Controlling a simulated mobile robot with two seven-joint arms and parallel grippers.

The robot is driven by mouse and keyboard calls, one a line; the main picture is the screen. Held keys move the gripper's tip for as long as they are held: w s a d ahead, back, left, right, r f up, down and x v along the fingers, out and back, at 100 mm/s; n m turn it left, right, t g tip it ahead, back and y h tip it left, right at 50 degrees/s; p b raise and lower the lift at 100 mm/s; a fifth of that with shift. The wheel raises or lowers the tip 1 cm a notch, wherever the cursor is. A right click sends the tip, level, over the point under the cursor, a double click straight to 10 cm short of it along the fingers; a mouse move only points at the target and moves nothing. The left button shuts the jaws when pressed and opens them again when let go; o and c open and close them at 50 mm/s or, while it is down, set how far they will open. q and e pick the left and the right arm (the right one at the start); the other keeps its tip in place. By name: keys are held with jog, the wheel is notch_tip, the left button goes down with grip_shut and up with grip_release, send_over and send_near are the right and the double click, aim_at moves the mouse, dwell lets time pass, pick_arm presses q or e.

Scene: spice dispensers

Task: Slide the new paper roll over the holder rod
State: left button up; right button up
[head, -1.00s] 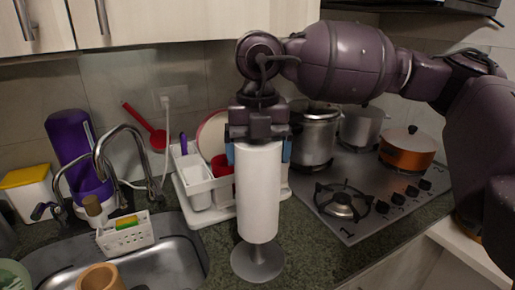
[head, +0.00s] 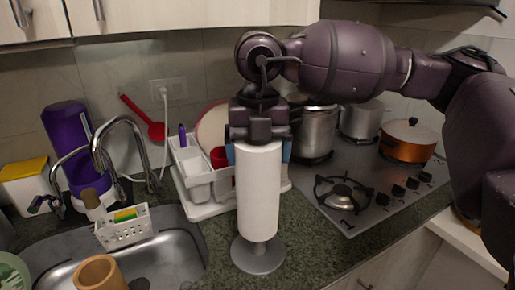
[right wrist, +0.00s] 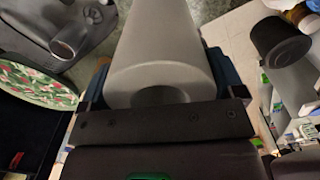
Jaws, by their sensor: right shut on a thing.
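The white paper roll (head: 258,195) stands upright in the head view, above the round grey base of the holder (head: 258,262). Its lower end is at or just above the base; I cannot tell if they touch. The holder rod is hidden, so I cannot see directly how far it is inside the roll. My right gripper (head: 259,152) points down and is shut on the roll's upper end, with blue fingertips on either side. In the right wrist view the roll (right wrist: 160,50) shows its near end with a dark core opening. My left gripper is not in view.
A sink (head: 175,255) with a white sponge caddy (head: 124,228) and a tan hollow cylinder (head: 100,273) is at left. A white dish rack (head: 198,178) is close behind the roll. A gas stove (head: 350,200) with pots is at right. Little free counter surrounds the base.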

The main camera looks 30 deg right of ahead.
jog(key=shift+f+b, duration=0.75)
jog(key=shift+f, duration=1.65)
jog(key=o, duration=1)
jog(key=shift+f, duration=0.1)
jog(key=shift+c, duration=0.2)
notch_tip(320, 180, up, 11)
jog(key=shift+r+p, duration=0.1)
jog(key=shift+p, duration=0.65)
